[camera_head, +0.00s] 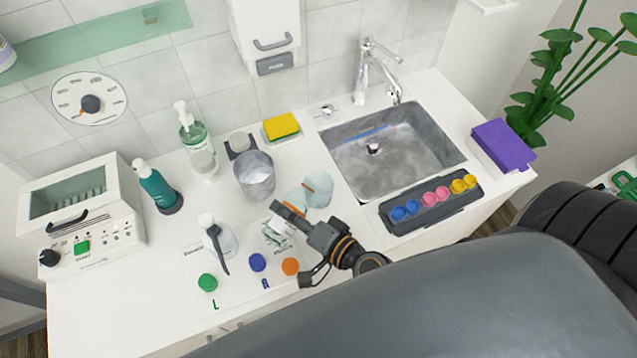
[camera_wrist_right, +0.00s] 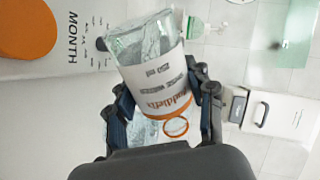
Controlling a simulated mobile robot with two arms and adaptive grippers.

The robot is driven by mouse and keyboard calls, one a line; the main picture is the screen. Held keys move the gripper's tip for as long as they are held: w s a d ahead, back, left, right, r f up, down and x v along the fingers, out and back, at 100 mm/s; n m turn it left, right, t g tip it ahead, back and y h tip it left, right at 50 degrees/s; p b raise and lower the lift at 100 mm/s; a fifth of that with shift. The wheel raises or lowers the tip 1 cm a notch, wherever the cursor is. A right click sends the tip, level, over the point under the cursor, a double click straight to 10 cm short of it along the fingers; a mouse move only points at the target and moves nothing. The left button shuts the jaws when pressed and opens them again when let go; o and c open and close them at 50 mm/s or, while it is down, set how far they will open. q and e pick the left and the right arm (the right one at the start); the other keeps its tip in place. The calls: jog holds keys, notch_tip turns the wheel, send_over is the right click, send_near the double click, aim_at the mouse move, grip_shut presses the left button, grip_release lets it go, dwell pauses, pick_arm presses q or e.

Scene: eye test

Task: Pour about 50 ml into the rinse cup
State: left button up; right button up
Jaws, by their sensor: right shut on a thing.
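My right gripper (camera_head: 284,214) is shut on a clear container (camera_wrist_right: 150,62) with a white label and orange print, held tilted in the right wrist view. In the head view, clear parts show on both sides of this gripper: a bluish, rounded one above it and a labelled one below it. I cannot tell whether both belong to the held container, or how much liquid it holds. A grey, open cup (camera_head: 255,177), possibly the rinse cup, stands upright behind and left of the gripper, apart from it. Its contents are unclear. My left gripper is not in view.
Green (camera_head: 207,282), blue (camera_head: 257,262) and orange (camera_head: 290,266) discs lie in front. The sink (camera_head: 345,152) is at the right, beside a dark tray (camera_head: 395,226) of small coloured cups. The front-left counter is clear.

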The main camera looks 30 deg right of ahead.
aim_at(292, 206)
jog(key=shift+w+d+r+m+y+p, duration=0.1)
jog(key=shift+d+r+m+y+p, duration=0.15)
jog(key=shift+r, duration=0.2)
jog(key=shift+w+d+r+m+y+p, duration=0.1)
jog(key=shift+d+r+m+p, duration=0.05)
jog(key=shift+r+m+p, duration=0.25)
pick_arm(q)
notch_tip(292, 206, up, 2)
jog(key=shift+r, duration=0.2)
pick_arm(e)
jog(key=shift+r, duration=0.1)
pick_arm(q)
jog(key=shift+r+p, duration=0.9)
pick_arm(e)
jog(key=shift+r+m+g+y, duration=0.25)
jog(key=shift+r+m+g, duration=0.05)
jog(key=shift+r+m, duration=0.45)
jog(key=shift+s+a, duration=0.2)
jog(key=shift+a, duration=0.1)
pick_arm(q)
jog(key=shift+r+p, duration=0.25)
jog(key=shift+p, duration=0.05)
pick_arm(e)
jog(key=shift+r+m, duration=0.2)
jog(key=shift+m, duration=0.1)
